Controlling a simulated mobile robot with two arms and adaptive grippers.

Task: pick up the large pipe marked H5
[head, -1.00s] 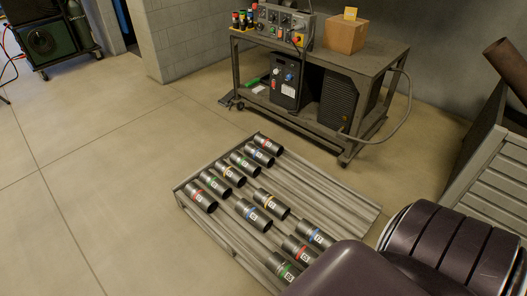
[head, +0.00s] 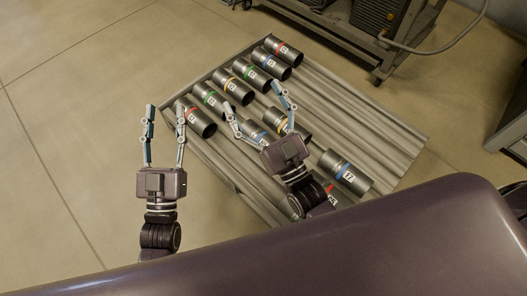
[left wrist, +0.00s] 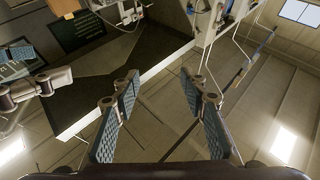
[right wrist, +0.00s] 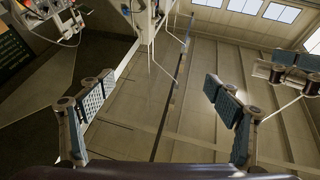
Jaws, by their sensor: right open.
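Several dark grey pipes with coloured rings and white labels lie in the grooves of a grey ribbed rack (head: 375,120) in the head view. They include a red-ringed pipe (head: 196,119), a yellow-ringed pipe (head: 236,89) and a blue-ringed pipe (head: 345,172). The labels are too small to read surely, so I cannot tell which pipe is H5. My left gripper (head: 166,112) is open and empty, left of the rack's near-left corner in the picture. My right gripper (head: 253,98) is open and appears above the middle pipes, partly hiding them. Both wrist views show spread, empty fingers.
A metal cart (head: 415,45) with a cable stands behind the rack. A grey slatted object (head: 511,132) stands at the far right. The floor left of the rack is clear. My own dark body hides the bottom of the head view.

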